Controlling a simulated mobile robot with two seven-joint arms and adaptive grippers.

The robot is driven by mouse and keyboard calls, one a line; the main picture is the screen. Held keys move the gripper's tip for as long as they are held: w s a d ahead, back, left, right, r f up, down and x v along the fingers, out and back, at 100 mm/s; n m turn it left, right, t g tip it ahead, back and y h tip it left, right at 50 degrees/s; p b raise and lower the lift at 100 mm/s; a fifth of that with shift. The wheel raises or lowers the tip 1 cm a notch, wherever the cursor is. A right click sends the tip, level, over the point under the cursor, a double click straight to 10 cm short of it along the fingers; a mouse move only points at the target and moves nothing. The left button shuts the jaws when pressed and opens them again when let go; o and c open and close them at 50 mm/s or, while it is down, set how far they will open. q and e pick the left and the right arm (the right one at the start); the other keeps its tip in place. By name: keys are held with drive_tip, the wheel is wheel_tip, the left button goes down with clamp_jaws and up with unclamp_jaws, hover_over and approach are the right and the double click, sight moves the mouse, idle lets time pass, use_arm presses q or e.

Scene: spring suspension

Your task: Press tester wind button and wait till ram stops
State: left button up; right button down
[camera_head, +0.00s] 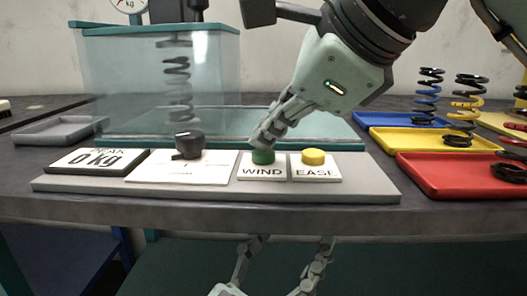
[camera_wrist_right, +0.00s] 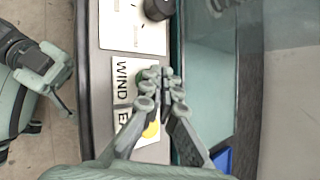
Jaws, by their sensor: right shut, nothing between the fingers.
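The tester's green WIND button (camera_head: 263,157) sits on a white plate on the grey control panel (camera_head: 330,192). My right gripper (camera_head: 262,138) is shut and empty, its fingertips right at the top of the green button; whether they press it down I cannot tell. In the right wrist view the fingertips (camera_wrist_right: 166,84) partly cover the button (camera_wrist_right: 149,73). A dark spring (camera_head: 177,78) stands upright inside the clear tester enclosure, below the dark ram (camera_head: 180,12). The display (camera_head: 97,160) reads 0 kg. My left gripper (camera_head: 280,262) is open and empty, below the table's front edge.
The yellow EASE button (camera_head: 313,157) is just right of the green one. A black knob (camera_head: 188,145) is to its left. Blue, yellow and red trays (camera_head: 450,187) with springs stand at the right. An empty grey tray (camera_head: 55,131) lies at the left.

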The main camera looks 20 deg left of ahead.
sight(269, 154)
drive_tip(key=shift+f+b, duration=0.4)
idle(0.3)
drive_tip(key=shift+r, duration=0.1)
drive_tip(key=shift+r+p, duration=0.4)
drive_tip(key=shift+r, duration=0.45)
drive_tip(key=shift+r+p, duration=1.45)
drive_tip(key=shift+r, duration=1.1)
drive_tip(key=shift+d, duration=0.1)
